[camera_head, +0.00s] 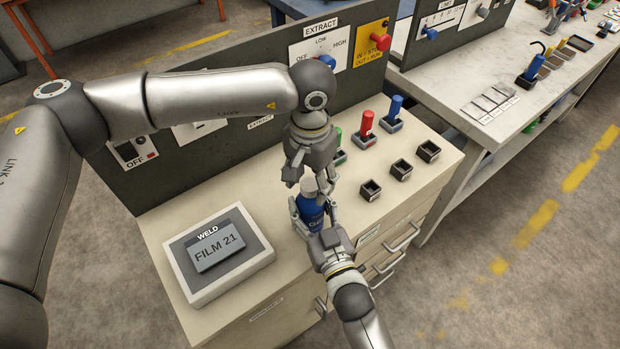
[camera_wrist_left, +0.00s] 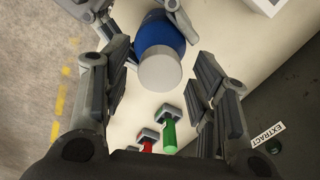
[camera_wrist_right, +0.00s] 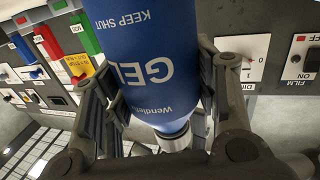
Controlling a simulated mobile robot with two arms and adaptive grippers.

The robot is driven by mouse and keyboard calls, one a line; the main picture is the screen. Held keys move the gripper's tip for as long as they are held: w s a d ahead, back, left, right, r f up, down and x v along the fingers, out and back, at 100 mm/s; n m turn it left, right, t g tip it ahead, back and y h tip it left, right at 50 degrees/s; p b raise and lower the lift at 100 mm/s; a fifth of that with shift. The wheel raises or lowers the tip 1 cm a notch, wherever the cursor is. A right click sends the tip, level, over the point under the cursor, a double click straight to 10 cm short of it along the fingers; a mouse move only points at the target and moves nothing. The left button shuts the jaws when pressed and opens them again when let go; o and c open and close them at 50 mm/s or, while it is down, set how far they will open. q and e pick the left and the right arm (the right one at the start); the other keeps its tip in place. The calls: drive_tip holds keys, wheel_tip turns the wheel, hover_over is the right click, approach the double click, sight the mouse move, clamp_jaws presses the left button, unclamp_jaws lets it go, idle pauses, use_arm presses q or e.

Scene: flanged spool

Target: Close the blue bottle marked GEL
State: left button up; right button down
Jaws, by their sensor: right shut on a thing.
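The blue bottle marked GEL (camera_head: 311,212) stands upright on the beige bench; its label is readable in the right wrist view (camera_wrist_right: 152,60). A pale grey cap (camera_wrist_left: 160,72) sits at the bottle's top; I cannot tell how tight it is. My right gripper (camera_head: 314,222) is shut on the bottle's body, a finger on each side. My left gripper (camera_head: 305,178) is just above the bottle, pointing down. Its fingers are spread apart in the left wrist view (camera_wrist_left: 165,85), with the cap showing between them and a gap on each side.
A WELD FILM 21 box (camera_head: 216,252) lies left of the bottle. Green (camera_head: 338,142), red (camera_head: 367,124) and blue (camera_head: 394,112) pegs stand behind it, with small black sockets (camera_head: 401,169) to the right. A dark control panel (camera_head: 262,100) rises along the bench's back.

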use_arm(q)
wheel_tip(320, 180, up, 12)
idle(0.7)
use_arm(e)
drive_tip(key=shift+c, duration=2.4)
unclamp_jaws()
drive_tip(key=v, duration=1.2)
